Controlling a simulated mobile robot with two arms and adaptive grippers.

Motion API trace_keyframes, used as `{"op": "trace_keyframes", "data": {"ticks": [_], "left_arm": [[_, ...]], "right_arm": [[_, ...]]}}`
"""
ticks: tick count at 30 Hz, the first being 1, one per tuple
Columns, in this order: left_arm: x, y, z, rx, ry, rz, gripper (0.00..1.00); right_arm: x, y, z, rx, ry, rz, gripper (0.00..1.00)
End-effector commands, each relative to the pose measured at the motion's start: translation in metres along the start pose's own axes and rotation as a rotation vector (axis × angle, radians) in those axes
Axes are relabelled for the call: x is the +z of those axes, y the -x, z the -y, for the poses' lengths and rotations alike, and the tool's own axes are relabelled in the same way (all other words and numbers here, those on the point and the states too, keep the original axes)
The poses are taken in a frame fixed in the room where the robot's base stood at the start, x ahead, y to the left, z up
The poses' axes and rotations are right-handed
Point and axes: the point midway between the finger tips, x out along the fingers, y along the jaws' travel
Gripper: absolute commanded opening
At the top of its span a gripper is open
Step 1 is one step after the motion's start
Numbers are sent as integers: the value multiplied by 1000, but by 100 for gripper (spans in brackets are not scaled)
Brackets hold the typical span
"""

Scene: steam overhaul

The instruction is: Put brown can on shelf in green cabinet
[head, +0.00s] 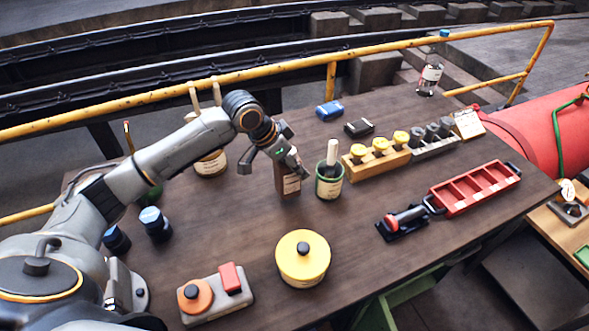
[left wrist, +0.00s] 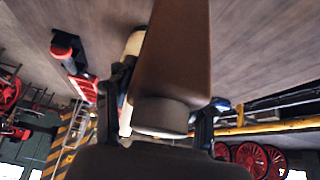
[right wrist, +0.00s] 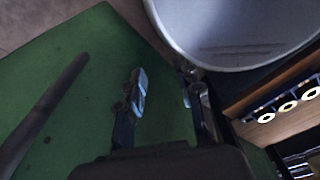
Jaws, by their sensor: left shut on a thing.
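The brown can (head: 287,181), a box-like brown container with a pale label, is upright at the middle of the dark table. My left gripper (head: 272,158) is shut on its upper part. The can (left wrist: 172,65) fills the middle of the left wrist view between the fingers (left wrist: 165,125). I cannot tell whether its base touches the table. My right gripper (right wrist: 167,95) is open and empty in the right wrist view, over a green surface (right wrist: 90,85). I cannot tell whether this surface belongs to the green cabinet. No cabinet shelf can be made out.
A green pot with a brush (head: 329,183) stands close right of the can. A wooden block with yellow knobs (head: 377,155), a red tray (head: 475,190) and a yellow round tin (head: 303,258) are also on the table (head: 400,270). A yellow rail (head: 290,72) runs behind.

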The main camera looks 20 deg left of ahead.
Motion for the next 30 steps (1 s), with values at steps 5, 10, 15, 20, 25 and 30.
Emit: {"op": "trace_keyframes", "data": {"ticks": [5,10,15,20,25,30], "left_arm": [[10,-19,3,1,1,3,5],[16,-29,3,-1,-1,-1,5],[16,-29,3,-1,-1,-1,5],[18,-32,3,0,0,2,58],[18,-32,3,0,0,2,77],[18,-32,3,-1,0,2,77]], "right_arm": [[6,14,-3,3,2,12,35],[11,16,-7,8,4,20,35],[12,15,-8,10,5,20,35],[12,15,-9,10,4,20,35],[11,15,-9,10,4,19,35],[11,15,-9,10,3,19,35]]}}
